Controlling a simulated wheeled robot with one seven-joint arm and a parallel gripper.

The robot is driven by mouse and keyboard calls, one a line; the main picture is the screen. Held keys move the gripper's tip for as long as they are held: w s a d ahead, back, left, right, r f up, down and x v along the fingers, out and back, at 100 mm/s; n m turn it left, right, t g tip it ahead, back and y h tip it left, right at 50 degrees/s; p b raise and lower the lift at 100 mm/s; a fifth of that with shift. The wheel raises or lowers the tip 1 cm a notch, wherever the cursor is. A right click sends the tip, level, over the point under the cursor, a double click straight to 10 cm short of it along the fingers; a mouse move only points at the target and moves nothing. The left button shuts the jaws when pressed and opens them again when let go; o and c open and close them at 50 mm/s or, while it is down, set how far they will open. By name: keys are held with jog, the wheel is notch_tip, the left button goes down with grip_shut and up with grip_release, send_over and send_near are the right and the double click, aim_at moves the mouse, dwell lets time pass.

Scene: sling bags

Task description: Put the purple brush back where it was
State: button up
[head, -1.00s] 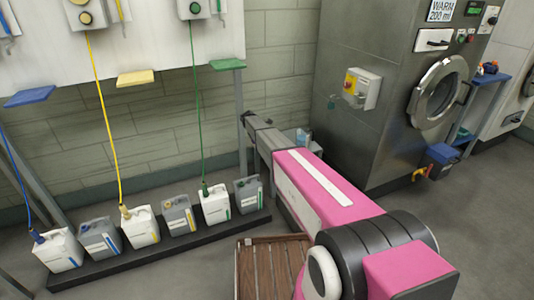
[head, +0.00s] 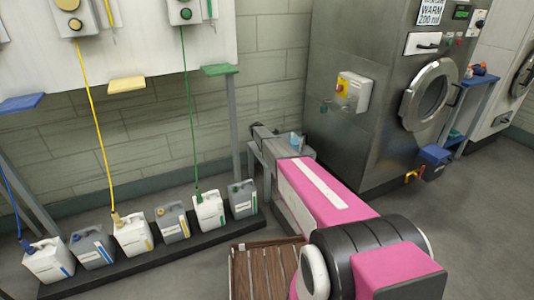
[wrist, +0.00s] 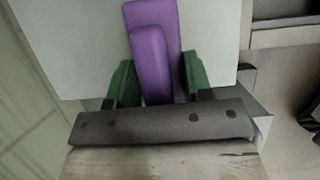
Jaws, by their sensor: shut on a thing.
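The purple brush (wrist: 152,55) shows in the wrist view as two overlapping purple bars, one nearer than the other. My gripper (wrist: 157,80) has green fingers on both sides of the purple brush and is shut on it. A pale flat surface lies behind the brush in the wrist view. In the head view my pink arm reaches away toward the tiled wall, and the brush cannot be made out there.
A steel washer (head: 380,90) stands on the right of the head view, with a blue shelf (head: 475,82) beside it. Several canisters (head: 132,236) line a dark plinth on the left. A slatted wooden crate (head: 262,270) is beside my arm. Open floor lies at right.

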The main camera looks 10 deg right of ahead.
jog(key=shift+f, duration=1.6)
jog(key=shift+f, duration=0.15)
jog(key=o, duration=1.2)
jog(key=v, duration=1.2)
